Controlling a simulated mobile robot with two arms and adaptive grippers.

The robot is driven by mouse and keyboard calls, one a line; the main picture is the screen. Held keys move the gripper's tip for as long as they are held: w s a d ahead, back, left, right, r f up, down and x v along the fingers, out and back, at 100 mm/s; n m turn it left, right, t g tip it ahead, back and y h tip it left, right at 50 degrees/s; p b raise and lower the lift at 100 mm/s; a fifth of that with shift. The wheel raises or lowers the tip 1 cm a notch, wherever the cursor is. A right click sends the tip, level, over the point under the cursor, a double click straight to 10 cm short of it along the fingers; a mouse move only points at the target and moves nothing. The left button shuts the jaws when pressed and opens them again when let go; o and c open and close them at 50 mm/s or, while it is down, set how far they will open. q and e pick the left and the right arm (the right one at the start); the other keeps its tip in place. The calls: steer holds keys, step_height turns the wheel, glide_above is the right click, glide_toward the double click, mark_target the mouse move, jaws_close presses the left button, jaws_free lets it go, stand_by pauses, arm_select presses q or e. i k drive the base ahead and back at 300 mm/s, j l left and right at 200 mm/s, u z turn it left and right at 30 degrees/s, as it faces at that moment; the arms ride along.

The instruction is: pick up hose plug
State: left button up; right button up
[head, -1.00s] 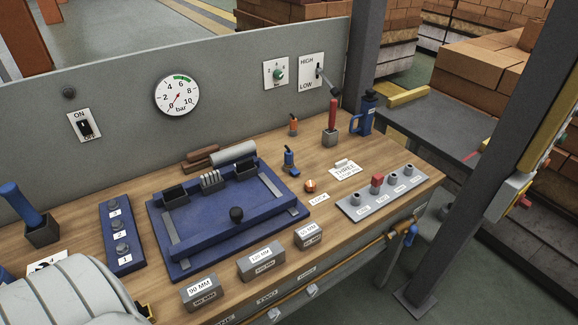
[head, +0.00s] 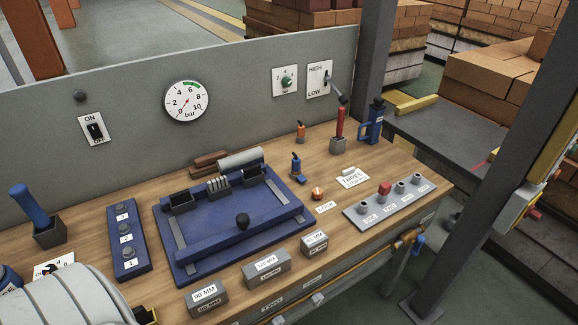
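I cannot tell for certain which piece is the hose plug. A small red plug (head: 384,188) stands upright in a grey socket strip (head: 350,214) at the right front of the bench; the other sockets look empty. A blue fitting (head: 296,164) stands upright behind the blue fixture, and a similar orange fitting (head: 301,131) stands further back. Neither gripper shows. A pale ribbed body at the lower left, likely my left arm, covers that bench corner.
A blue fixture (head: 180,255) fills the middle of the wooden bench (head: 345,245). Several labelled grey blocks (head: 266,265) line the front edge. A red-handled lever (head: 340,122) and a blue bottle-like object (head: 374,122) stand at the back right. A grey post (head: 478,190) rises beyond the bench.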

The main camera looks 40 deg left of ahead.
mark_target(296, 161)
steer(key=i+l+u, duration=0.1)
steer(key=u, duration=0.25)
steer(key=l+u, duration=0.35)
steer(key=i+l+u, duration=0.1)
steer(key=l+u, duration=0.2)
